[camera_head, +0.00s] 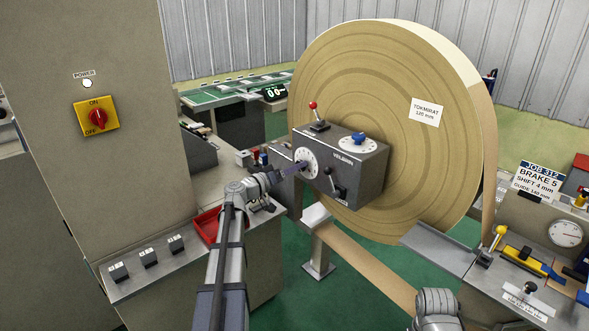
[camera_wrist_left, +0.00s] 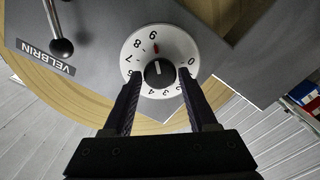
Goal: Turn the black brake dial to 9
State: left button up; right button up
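The black brake dial (camera_wrist_left: 158,73) is a round knob on a white numbered disc, on the grey box's left face. The disc (camera_head: 306,163) also shows in the head view, its knob largely hidden by my gripper. In the left wrist view the knob's white line points up towards the 9, and a small red mark lies between knob and 9. My left gripper (camera_head: 296,169) is at the disc. Its fingers (camera_wrist_left: 158,80) are open, apart on either side below the knob, with gaps; I cannot tell their depth. My right gripper is out of view.
The grey box (camera_head: 350,170) carries a red-knobbed lever (camera_head: 314,107), a blue knob (camera_head: 358,138) and a black lever (camera_head: 334,182). A large paper roll (camera_head: 400,70) stands behind. A card (camera_head: 538,178) reads BRAKE 5. A red tray (camera_head: 206,226) lies left of my arm.

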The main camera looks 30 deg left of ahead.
pick_arm(q)
jog(key=shift+o, duration=1.4)
jog(key=v, duration=0.7)
jog(key=shift+s, duration=0.4)
jog(key=shift+a, duration=0.1)
